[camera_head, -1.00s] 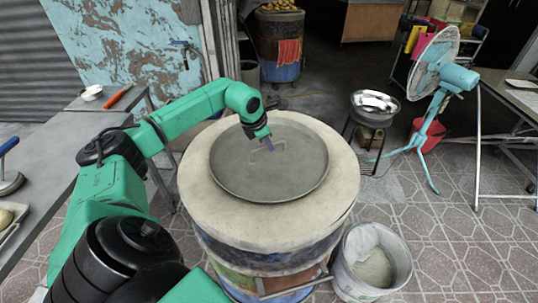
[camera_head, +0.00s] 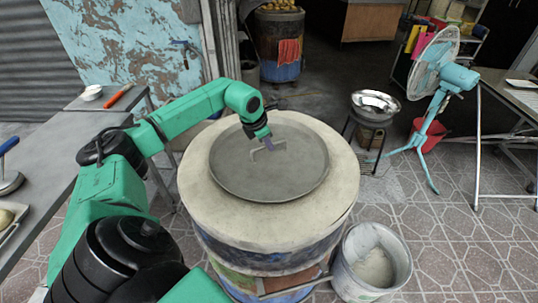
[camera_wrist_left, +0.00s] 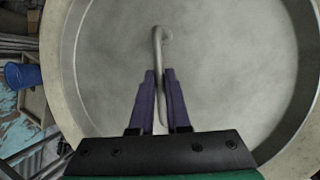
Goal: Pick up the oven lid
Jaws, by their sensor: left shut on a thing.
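The oven lid (camera_head: 290,178) is a round grey metal disc with a raised rim, lying on top of the barrel oven (camera_head: 200,190). Its bar handle (camera_head: 278,146) stands up near the middle. My left gripper (camera_head: 269,146) comes down from the upper left and is at the handle. In the left wrist view the two purple fingers of the left gripper (camera_wrist_left: 161,90) are on either side of the handle (camera_wrist_left: 157,50), shut on it. The lid (camera_wrist_left: 220,60) fills most of that view. My right gripper is not in view.
A white bucket (camera_head: 345,275) stands at the front right of the oven. A steel bowl (camera_head: 375,101) on a stand and a teal fan (camera_head: 457,77) are to the right. Grey tables (camera_head: 45,195) line the left side. A second barrel (camera_head: 278,65) stands behind.

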